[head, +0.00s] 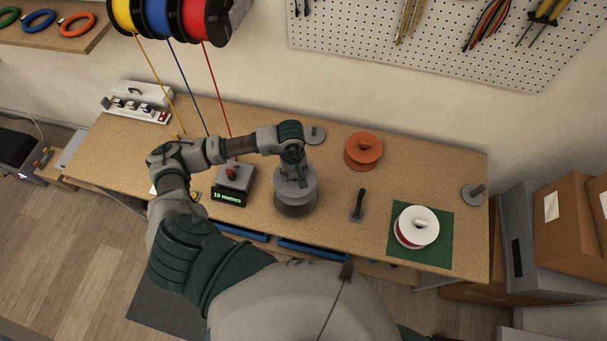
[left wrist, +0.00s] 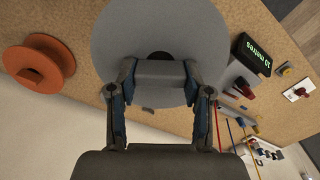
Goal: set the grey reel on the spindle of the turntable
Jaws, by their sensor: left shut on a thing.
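The grey reel (head: 295,201) is under my left gripper (head: 293,172), right of the meter box in the head view. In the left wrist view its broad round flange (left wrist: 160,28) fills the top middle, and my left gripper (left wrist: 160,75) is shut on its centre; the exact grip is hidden. I cannot tell whether the reel touches the bench. Two grey discs with upright pins show: one (head: 473,194) at the bench's right end, one (head: 315,134) behind my left wrist, partly hidden. I cannot tell which is the turntable. My right gripper is not in view.
An orange reel (head: 363,153) stands at the back, and a white reel with red wire (head: 416,227) sits on a green mat (head: 440,258). The meter box (head: 232,184) reads "10 metres". Bare bench lies around the orange reel.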

